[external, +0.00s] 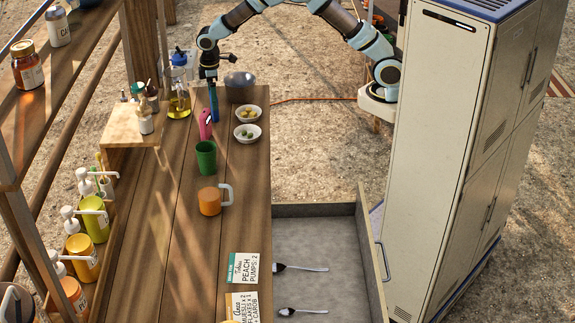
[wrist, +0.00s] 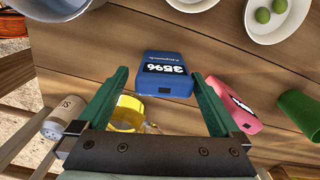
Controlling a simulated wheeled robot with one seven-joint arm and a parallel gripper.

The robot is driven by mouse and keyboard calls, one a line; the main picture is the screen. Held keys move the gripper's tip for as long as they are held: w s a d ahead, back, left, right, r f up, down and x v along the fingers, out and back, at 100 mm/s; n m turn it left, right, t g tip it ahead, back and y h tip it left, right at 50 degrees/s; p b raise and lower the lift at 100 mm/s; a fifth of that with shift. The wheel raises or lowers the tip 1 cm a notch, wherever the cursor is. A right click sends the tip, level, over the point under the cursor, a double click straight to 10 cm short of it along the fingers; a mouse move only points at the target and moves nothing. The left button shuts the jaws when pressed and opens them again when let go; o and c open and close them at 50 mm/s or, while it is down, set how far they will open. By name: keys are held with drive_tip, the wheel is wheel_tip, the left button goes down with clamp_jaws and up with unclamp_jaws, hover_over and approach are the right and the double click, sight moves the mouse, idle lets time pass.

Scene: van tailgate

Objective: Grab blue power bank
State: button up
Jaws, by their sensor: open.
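The blue power bank (wrist: 165,72) lies ahead of my gripper (wrist: 163,90) in the wrist view, with white digits and a small dark port on it. It is between the lines of the two green fingers, near their tips. My gripper is open, and nothing shows clamped in it. In the external view the power bank (external: 214,105) is a narrow blue shape on the wooden counter, directly below my gripper (external: 210,76). Whether the fingers touch it cannot be told.
A pink item (wrist: 233,103) lies close to the right finger, and a green cup (wrist: 302,112) stands beyond it. A metal bowl (external: 240,86) and two white bowls of fruit (external: 248,133) are nearby. An oil bottle (external: 179,103) stands left. An orange mug (external: 210,201) is farther along the counter.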

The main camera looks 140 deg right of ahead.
drive_tip(key=shift+a+f+p, duration=0.15)
drive_tip(key=shift+f+p, duration=0.2)
drive_tip(key=shift+f, duration=0.75)
drive_tip(key=shift+a+f+p, duration=0.1)
drive_tip(key=shift+f+p, duration=0.25)
drive_tip(key=shift+f, duration=0.7)
drive_tip(key=c, duration=1.4)
drive_tip(key=shift+c, duration=0.4)
drive_tip(key=shift+r, duration=0.15)
